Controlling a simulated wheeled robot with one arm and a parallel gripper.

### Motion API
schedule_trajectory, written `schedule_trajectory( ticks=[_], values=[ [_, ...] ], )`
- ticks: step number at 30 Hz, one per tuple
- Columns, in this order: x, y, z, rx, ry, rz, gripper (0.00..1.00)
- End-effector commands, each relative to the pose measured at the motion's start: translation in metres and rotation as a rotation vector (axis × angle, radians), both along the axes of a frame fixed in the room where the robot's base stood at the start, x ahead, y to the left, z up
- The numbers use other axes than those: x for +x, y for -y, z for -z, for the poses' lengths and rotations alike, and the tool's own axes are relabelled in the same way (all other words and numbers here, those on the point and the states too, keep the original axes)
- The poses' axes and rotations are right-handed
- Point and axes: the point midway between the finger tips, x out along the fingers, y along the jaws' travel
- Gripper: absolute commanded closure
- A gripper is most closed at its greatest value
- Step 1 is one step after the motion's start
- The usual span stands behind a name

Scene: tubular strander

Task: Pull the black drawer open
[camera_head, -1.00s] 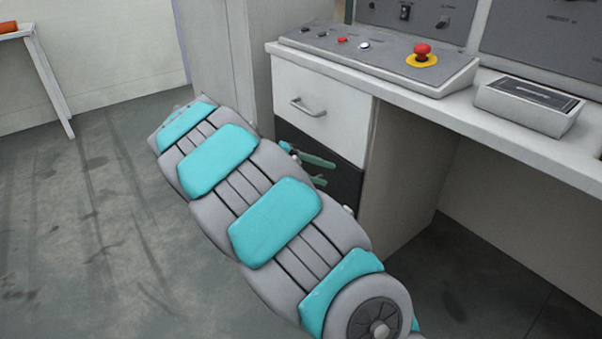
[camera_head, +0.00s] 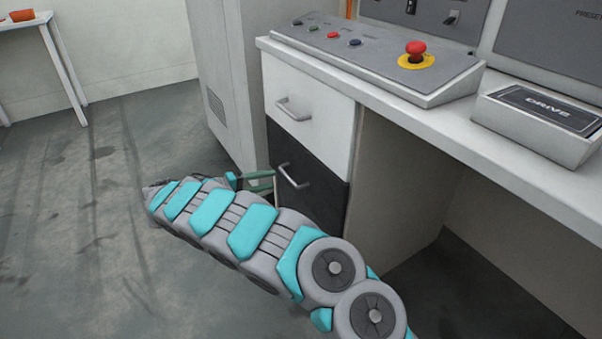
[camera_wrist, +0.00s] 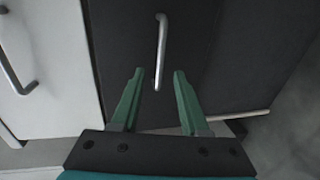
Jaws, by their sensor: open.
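The black drawer (camera_head: 312,163) is under a white drawer in the desk cabinet and looks shut. Its silver bar handle (camera_head: 293,177) shows in the head view, partly near my arm. In the wrist view the black drawer front (camera_wrist: 255,50) fills the upper middle, and the handle (camera_wrist: 161,45) runs up and down there. My gripper (camera_wrist: 157,76) is open, with green fingers on either side of the handle's near end in the picture. I cannot tell whether they reach around it in depth. In the head view my gripper (camera_head: 258,181) is left of the handle, mostly hidden by my arm.
The white drawer (camera_head: 305,105) with its own handle (camera_head: 292,110) is above. The desk top holds a control panel (camera_head: 370,57) with a red emergency button (camera_head: 416,48) and a DRIVE box (camera_head: 540,120). Floor left of the cabinet is clear; a small table (camera_head: 30,20) stands far left.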

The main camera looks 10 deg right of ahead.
Motion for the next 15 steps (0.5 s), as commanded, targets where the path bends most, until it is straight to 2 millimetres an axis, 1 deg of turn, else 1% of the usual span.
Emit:
schedule_trajectory(
  ticks=[5, 15],
  values=[
    [0.003, 0.011, 0.002, -0.002, -0.001, 0.004, 0.55],
    [0.017, 0.057, 0.012, -0.002, -0.003, 0.004, 0.55]
  ],
)
